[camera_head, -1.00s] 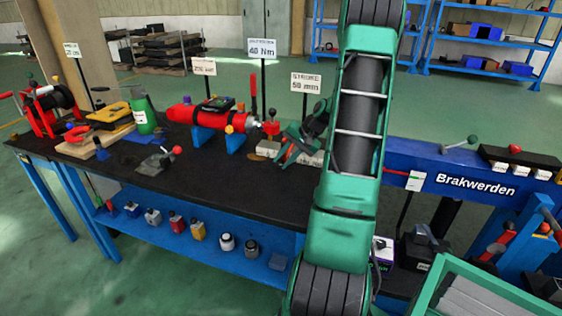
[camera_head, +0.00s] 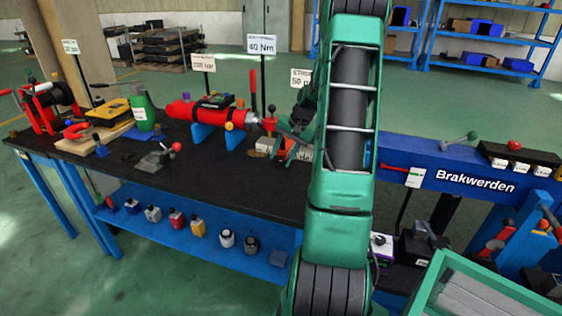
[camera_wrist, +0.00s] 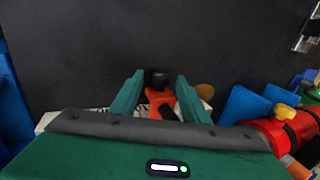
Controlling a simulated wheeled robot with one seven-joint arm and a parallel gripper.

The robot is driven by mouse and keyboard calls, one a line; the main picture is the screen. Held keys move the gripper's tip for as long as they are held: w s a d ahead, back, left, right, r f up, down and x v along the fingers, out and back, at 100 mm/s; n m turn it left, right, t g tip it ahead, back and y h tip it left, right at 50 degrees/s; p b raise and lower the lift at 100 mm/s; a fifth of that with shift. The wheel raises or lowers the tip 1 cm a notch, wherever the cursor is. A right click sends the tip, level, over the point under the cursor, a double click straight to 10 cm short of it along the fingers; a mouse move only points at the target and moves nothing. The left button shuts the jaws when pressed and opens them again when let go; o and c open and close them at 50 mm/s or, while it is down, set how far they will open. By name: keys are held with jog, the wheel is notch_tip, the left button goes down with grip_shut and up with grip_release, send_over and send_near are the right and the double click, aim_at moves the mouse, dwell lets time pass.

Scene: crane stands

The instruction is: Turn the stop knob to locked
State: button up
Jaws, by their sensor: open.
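In the wrist view, a small black knob-like piece (camera_wrist: 158,79) on an orange-red body (camera_wrist: 160,101) shows between the fingertips of my gripper (camera_wrist: 158,84). It looks like the stop knob, but no marking or locked position can be read on it. The two green fingers are apart, one on each side, and contact cannot be made out. In the head view my gripper (camera_head: 283,147) is over the bench, beside the pale block (camera_head: 265,145); my arm hides part of this spot.
The red cylinder (camera_head: 205,112) on blue supports stands left of my gripper on the black bench (camera_head: 220,175). A red-knobbed lever (camera_head: 269,124) and the 40 Nm sign (camera_head: 261,45) stand close by. The blue Brakwerden beam (camera_head: 440,172) is to the right.

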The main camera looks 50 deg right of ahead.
jog(key=g, duration=0.1)
jog(key=w+g+h, duration=0.1)
jog(key=g, duration=0.1)
jog(key=g+h, duration=0.1)
jog(key=shift+w+a+r+g, duration=0.15)
jog(key=shift+a+g, duration=0.15)
jog(key=shift+g, duration=0.1)
notch_tip(320, 180, up, 11)
jog(key=s+a+r+n, duration=0.2)
jog(key=s+a, duration=0.8)
jog(key=s+a+r+n, duration=0.3)
jog(key=s+a, duration=0.6)
jog(key=a, duration=0.1)
jog(key=shift+s, duration=0.4)
jog(key=w+d+f+m+t+h, duration=0.2)
jog(key=w+d+f+m, duration=0.1)
jog(key=w+d, duration=0.5)
jog(key=w+d+f+m+t+h, duration=0.1)
jog(key=w+d+f+m, duration=0.15)
jog(key=w+d, duration=0.6)
jog(key=shift+n+h, duration=0.25)
jog(key=shift+h, duration=0.05)
jog(key=x, duration=1.1)
jog(key=shift+w+a+f, duration=0.15)
jog(key=shift+w+a, duration=0.15)
jog(key=shift+a, duration=0.05)
